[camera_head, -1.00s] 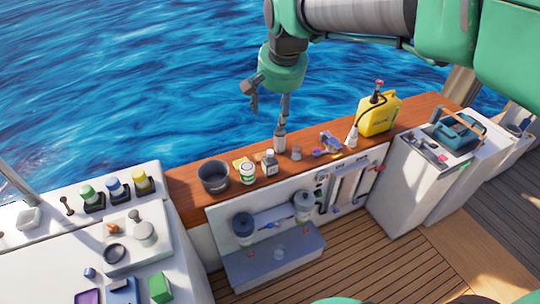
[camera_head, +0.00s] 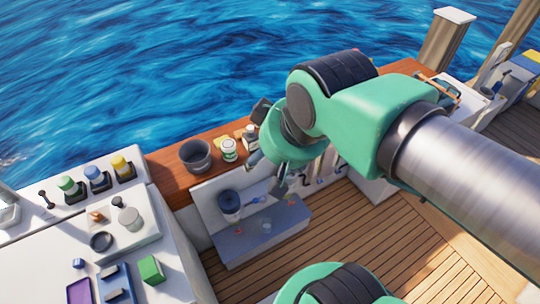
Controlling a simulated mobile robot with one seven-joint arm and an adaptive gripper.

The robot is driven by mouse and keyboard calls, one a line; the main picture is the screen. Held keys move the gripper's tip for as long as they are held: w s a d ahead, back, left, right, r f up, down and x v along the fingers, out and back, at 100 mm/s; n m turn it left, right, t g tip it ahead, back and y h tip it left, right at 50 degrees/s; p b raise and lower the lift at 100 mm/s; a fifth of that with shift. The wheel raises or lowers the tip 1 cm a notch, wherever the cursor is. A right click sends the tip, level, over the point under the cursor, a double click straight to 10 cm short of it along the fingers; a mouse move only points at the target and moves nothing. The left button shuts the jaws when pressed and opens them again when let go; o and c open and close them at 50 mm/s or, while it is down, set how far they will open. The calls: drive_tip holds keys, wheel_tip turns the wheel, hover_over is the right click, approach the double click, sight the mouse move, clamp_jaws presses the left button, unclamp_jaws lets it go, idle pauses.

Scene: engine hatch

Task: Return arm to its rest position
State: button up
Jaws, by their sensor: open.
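My green arm reaches in from the right in the head view. My gripper (camera_head: 266,176) hangs at the arm's end, in front of the wooden ledge (camera_head: 170,183) and above the grey lower shelf (camera_head: 262,243). Its dark fingers are spread apart with nothing seen between them. The arm hides the middle and right part of the ledge and what stands there.
A dark pot (camera_head: 195,157), a white jar with a green label (camera_head: 229,150) and a small bottle (camera_head: 251,137) stand on the ledge near my gripper. The wooden deck (camera_head: 345,237) looks clear.

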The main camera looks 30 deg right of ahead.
drive_tip(key=shift+s+f, duration=0.1)
drive_tip(key=shift+f, duration=0.05)
wheel_tip(320, 180, down, 5)
drive_tip(key=b, duration=0.5)
